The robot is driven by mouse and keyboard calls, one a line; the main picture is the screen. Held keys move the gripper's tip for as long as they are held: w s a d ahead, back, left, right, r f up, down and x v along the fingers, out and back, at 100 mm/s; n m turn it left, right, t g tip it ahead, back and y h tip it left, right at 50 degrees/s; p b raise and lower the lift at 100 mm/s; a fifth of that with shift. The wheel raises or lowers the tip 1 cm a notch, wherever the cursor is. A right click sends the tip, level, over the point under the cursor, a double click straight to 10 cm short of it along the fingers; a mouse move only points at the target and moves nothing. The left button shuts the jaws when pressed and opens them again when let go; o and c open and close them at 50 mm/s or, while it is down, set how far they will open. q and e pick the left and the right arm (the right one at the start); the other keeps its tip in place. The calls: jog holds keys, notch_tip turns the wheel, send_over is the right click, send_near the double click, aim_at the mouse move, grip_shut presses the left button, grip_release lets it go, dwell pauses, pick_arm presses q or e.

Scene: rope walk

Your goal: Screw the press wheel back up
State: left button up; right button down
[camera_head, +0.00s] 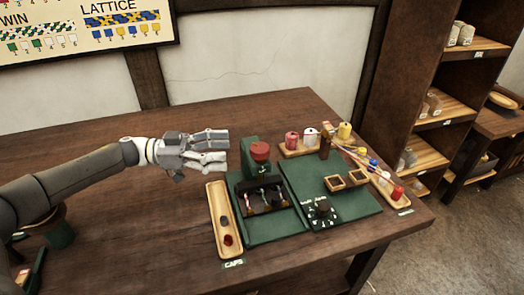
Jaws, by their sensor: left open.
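The press wheel (260,149) is a red round knob on top of the green press (250,172), near the middle of the table. Below it sits a dark block with metal parts (264,194). My left gripper (226,147) is open and empty, just left of the wheel and at about its height in the picture. Its fingers point right toward the wheel, with a small gap showing between them. I cannot tell how far the wheel is screwed down. My right gripper is not in view.
A wooden caps tray (219,205) lies left of the press. A green board (345,204) with a dial (322,211) and small wooden boxes is to the right. Colored spools (291,140) stand behind it, with strands (357,160) running right.

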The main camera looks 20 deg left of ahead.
aim_at(260, 147)
pick_arm(q)
jog(key=x, duration=0.4)
jog(key=p+x, duration=0.1)
jog(key=x, duration=0.4)
jog(key=shift+s+r, duration=0.2)
jog(key=shift+w+d, duration=0.25)
jog(key=shift+d, duration=0.4)
jog(key=shift+c, duration=0.5)
jog(key=c, duration=0.9)
jog(key=shift+p, duration=0.3)
jog(key=shift+c, duration=0.2)
